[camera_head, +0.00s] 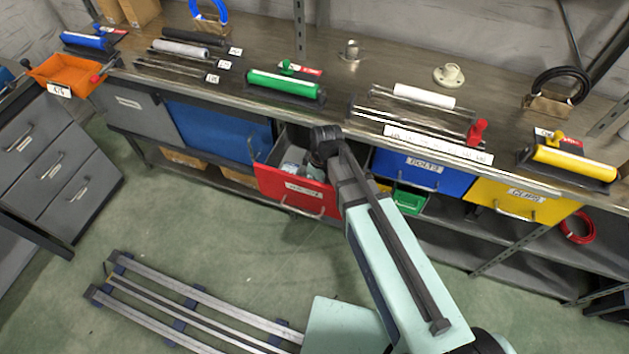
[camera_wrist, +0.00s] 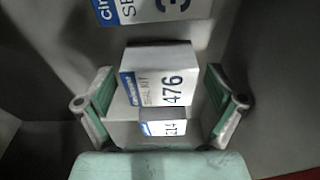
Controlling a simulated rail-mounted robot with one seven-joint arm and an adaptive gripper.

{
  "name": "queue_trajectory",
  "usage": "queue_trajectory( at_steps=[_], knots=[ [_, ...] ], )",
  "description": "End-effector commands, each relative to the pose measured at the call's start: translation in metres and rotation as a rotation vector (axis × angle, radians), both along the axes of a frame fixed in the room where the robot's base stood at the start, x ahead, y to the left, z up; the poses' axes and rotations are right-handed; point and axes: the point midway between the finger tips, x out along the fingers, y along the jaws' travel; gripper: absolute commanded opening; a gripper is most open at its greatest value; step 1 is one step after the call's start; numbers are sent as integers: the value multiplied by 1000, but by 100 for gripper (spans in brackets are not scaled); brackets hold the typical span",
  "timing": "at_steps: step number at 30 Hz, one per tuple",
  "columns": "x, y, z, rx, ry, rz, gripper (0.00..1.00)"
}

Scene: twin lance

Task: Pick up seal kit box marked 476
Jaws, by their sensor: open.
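The white seal kit box marked 476 (camera_wrist: 150,62) stands in the middle of the wrist view, with a blue label strip on its face. My gripper (camera_wrist: 163,106) is open, with one green-padded finger on each side of the picture. The box shows between the fingers and a little beyond them; I see no contact. A smaller box with a blue strip, its number seemingly 214 (camera_wrist: 162,128), sits in front of its lower part. In the head view my arm reaches over the open red drawer (camera_head: 290,192), and my fingertips are hidden there.
Another labelled box (camera_wrist: 150,8) lies beyond, cut off by the top edge in the wrist view. Grey drawer walls close in around the boxes. The bench (camera_head: 330,60) above the drawers carries several coloured rollers. A blue drawer (camera_head: 425,172) is right of the red one.

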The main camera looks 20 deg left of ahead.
Motion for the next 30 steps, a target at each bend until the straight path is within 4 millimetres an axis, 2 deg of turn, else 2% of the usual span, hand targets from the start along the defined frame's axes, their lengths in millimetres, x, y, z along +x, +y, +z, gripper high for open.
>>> queue_trajectory(
  at_steps=[1, 2, 3, 7, 22, 30],
  knots=[
    [0, 0, 0, 0, 0, 0, 94],
    [0, 0, 0, 0, 0, 0, 87],
    [0, 0, 0, 0, 0, 0, 72],
    [0, 0, 0, 0, 0, 0, 27],
    [0, 0, 4, 0, 0, 0, 27],
    [0, 0, 26, 2, -2, 0, 27]
  ],
)
